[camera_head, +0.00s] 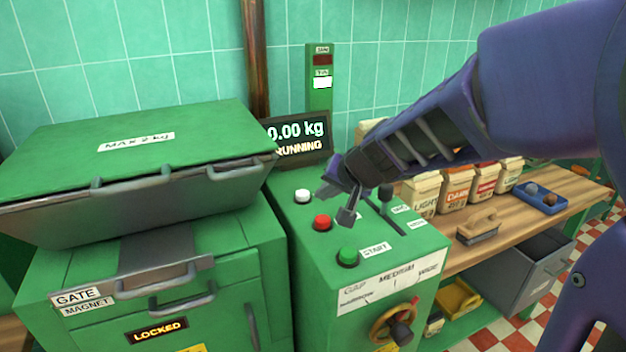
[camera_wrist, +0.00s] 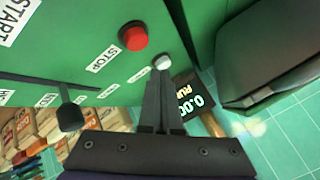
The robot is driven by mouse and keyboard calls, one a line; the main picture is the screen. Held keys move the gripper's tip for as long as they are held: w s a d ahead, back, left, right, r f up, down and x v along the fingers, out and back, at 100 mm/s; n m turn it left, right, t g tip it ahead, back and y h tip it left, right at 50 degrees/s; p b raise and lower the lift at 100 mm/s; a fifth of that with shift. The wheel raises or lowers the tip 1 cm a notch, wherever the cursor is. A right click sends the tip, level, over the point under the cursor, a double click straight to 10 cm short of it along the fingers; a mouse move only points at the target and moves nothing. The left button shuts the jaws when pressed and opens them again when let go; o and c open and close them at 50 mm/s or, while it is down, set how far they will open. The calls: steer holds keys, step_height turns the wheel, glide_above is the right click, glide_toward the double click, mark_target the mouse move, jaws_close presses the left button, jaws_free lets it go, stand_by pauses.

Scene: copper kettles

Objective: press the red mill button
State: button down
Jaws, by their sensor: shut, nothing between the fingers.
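The red button (camera_head: 322,222) sits on the sloped top of the green control panel, between a white button (camera_head: 303,196) and a green button (camera_head: 347,257) labelled START. In the wrist view the red button (camera_wrist: 133,37) has a STOP label beside it and looks unobstructed. My gripper (camera_head: 340,206) is shut and empty, close over the panel near the red button. In the wrist view my fingertips (camera_wrist: 161,78) point at the white button (camera_wrist: 162,62), a little to one side of the red one. I cannot tell whether they touch anything.
A black-knobbed lever (camera_head: 385,193) stands right of my gripper. A display (camera_head: 299,137) behind reads 0.00 kg, RUNNING. A lidded green hopper (camera_head: 140,160) is on the left, with a LOCKED sign below. A wooden bench (camera_head: 565,188) with bags and a brush (camera_head: 478,230) is on the right.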

mark_target(318, 216)
steer(key=shift+f, duration=1.5)
stand_by(0.9)
steer(key=shift+f, duration=0.45)
steer(key=shift+f, duration=0.5)
stand_by(0.7)
steer(key=shift+r+p, duration=0.45)
steer(key=shift+r, duration=0.5)
steer(key=shift+r, duration=0.1)
step_height(318, 216, up, 5)
steer(key=p, duration=0.4)
